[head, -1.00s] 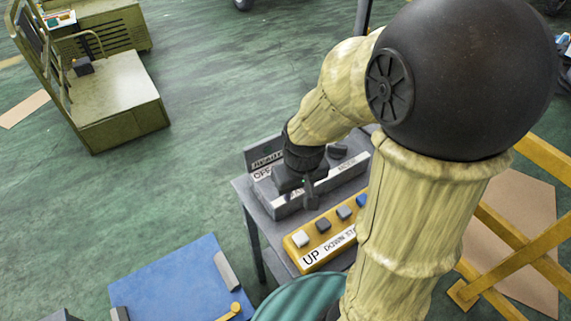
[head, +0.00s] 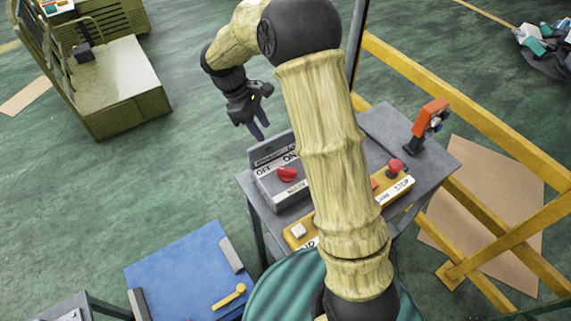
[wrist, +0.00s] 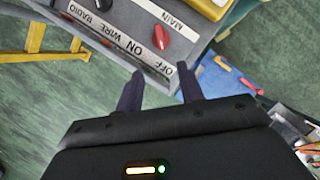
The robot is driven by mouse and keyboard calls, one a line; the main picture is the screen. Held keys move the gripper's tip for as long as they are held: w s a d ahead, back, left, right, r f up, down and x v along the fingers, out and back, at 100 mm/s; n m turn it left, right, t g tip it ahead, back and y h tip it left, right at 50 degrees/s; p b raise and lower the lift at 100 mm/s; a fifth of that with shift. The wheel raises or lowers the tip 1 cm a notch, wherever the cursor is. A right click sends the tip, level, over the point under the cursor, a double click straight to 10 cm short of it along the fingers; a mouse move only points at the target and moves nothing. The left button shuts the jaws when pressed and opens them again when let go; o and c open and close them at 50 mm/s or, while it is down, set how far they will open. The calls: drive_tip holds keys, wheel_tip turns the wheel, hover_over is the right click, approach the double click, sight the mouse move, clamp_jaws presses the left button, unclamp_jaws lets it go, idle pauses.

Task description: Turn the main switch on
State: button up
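The main switch is a red knob (head: 287,174) on a grey control box (head: 268,188) with OFF, ON and MAIN labels. It also shows in the wrist view (wrist: 160,36), where its long axis seems to point nearer the OFF label than ON. My gripper (head: 262,135) hangs beyond the box's far left side in the head view, apart from the knob. In the wrist view my gripper (wrist: 160,85) has its two dark fingers spread with nothing between them. My arm hides the right part of the box in the head view.
A grey table (head: 385,125) carries the box, a yellow button panel (head: 300,232) with a red stop button (head: 395,166), and an orange tool (head: 431,118). Yellow rails (head: 450,95) stand to the right. A blue cart (head: 185,272) is at lower left. Open green floor lies left.

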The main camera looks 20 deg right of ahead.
sight(287, 169)
drive_tip(key=shift+f, duration=0.1)
drive_tip(key=p+x, duration=0.4)
drive_tip(key=x, duration=1.3)
drive_tip(key=shift+d+f+p, duration=0.1)
drive_tip(key=shift+p, duration=0.3)
clamp_jaws()
